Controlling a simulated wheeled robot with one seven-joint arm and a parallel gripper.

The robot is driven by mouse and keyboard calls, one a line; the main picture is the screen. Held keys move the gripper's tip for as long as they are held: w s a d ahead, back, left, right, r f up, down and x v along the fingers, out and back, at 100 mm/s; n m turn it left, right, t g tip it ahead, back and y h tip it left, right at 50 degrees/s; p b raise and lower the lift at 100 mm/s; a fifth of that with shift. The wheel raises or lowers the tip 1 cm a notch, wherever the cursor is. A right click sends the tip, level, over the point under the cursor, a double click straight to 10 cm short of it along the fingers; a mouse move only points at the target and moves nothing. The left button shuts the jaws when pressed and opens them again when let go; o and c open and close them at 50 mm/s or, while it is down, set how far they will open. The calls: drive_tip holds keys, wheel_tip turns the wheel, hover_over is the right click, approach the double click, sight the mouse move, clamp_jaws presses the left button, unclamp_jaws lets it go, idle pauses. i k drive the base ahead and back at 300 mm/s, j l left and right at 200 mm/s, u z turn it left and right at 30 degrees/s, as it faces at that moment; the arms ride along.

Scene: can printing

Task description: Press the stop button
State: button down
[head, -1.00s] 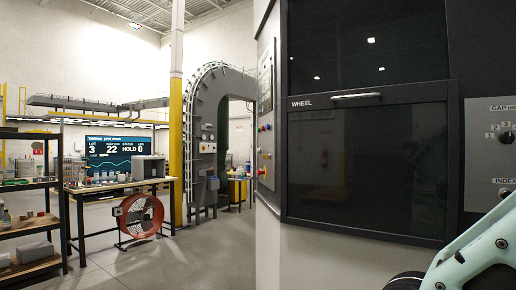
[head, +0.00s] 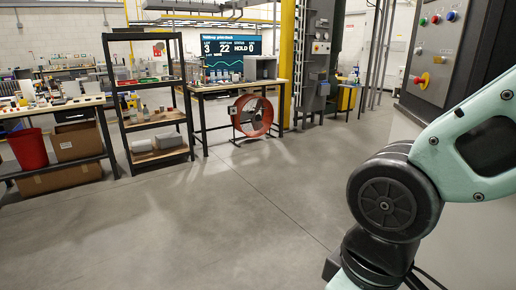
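A grey control panel (head: 432,48) is on the side of the machine at the upper right of the head view. A red mushroom-shaped button on a yellow base (head: 421,80) sticks out low on the panel. My arm, pale green with a black joint, fills the lower right, below the panel. My gripper is out of view.
Grey floor (head: 230,200) is clear in the middle. A black shelf rack (head: 112,95) and a workbench with a red bin (head: 28,149) stand at left. A red fan (head: 252,116) stands under a table, near a yellow column (head: 287,60).

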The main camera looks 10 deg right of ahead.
sight(434, 18)
drive_tip(key=i+j+u, duration=0.2)
drive_tip(key=i, duration=1.35)
drive_tip(key=i+z, duration=0.5)
drive_tip(key=i+j+z, duration=0.25)
drive_tip(key=z, duration=0.2)
drive_tip(key=i+j+z, duration=0.3)
drive_tip(key=z, duration=0.2)
drive_tip(key=i+j+z, duration=0.25)
drive_tip(key=j+z, duration=0.2)
drive_tip(key=i+j+z, duration=0.15)
drive_tip(key=j+z, duration=0.85)
drive_tip(key=i+j, duration=0.05)
